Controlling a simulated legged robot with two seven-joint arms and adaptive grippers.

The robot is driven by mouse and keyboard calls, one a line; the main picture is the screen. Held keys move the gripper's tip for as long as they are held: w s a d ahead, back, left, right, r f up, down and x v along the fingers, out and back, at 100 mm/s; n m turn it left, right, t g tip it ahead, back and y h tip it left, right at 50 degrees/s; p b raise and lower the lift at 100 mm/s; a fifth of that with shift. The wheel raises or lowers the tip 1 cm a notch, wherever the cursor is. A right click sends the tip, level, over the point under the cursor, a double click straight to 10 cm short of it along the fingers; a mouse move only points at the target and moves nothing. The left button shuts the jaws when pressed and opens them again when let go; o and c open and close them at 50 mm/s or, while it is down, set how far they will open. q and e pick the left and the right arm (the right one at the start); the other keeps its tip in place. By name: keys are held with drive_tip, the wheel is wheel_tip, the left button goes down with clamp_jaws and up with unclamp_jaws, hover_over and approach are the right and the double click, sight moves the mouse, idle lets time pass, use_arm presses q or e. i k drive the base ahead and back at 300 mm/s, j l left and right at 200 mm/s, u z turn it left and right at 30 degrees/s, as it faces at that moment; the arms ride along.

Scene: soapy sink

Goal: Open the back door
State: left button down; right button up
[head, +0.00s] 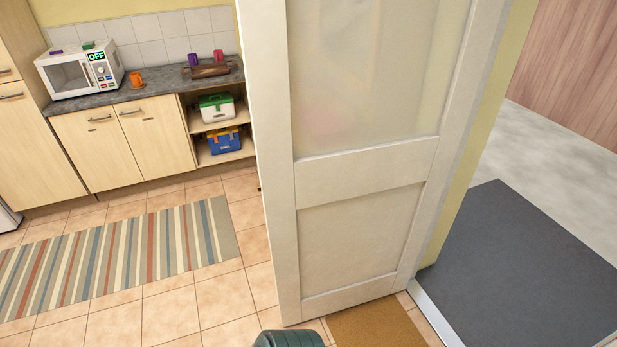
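The back door (367,190) is a pale cream panel door with a frosted pane in its upper part. It stands swung open into the kitchen, with the doorway (432,290) clear to its right. A small part of the handle shows at the door's left edge, low down; the rest is hidden. Neither of my grippers is in the head view.
A dark grey mat (530,265) lies outside beyond the threshold. A brown doormat (375,326) lies partly under the door. A striped rug (120,255) covers the tiled floor at left. Cabinets (120,145) and a microwave (80,72) line the back wall.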

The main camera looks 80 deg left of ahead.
sight(360, 110)
drive_tip(key=k+j, duration=0.1)
drive_tip(key=j, duration=0.4)
drive_tip(key=k+j+z, duration=0.1)
drive_tip(key=j, duration=0.35)
drive_tip(key=k+j, duration=0.1)
drive_tip(key=j, duration=0.4)
drive_tip(key=k+j, duration=0.1)
drive_tip(key=j, duration=0.35)
drive_tip(key=z, duration=0.05)
